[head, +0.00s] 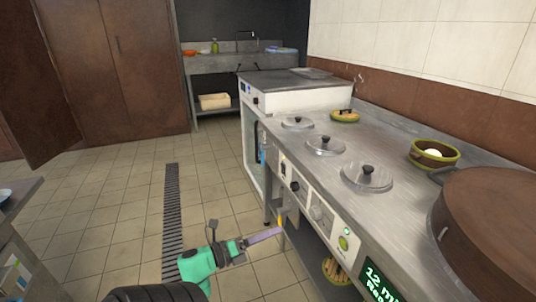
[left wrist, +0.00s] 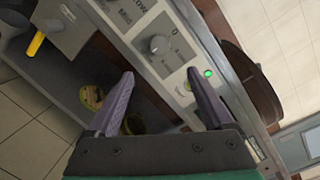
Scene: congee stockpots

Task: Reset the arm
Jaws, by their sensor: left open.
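My left arm reaches in from the bottom of the head view, and its green and black gripper (head: 268,234) points right toward the front of the steel counter (head: 290,158). In the left wrist view the two purple fingers of the left gripper (left wrist: 161,74) are spread apart with nothing between them. Beyond them is the counter's control panel with a grey knob (left wrist: 159,45) and a lit green button (left wrist: 208,73). I cannot tell how close the fingers are to the panel. My right gripper does not show.
Several glass lids (head: 367,177) with black knobs sit on the counter. A green-rimmed pot (head: 434,153) and a large brown round lid (head: 487,225) are at the right. A lower shelf holds a yellow-green item (head: 337,270). Tiled floor (head: 120,205) is open to the left.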

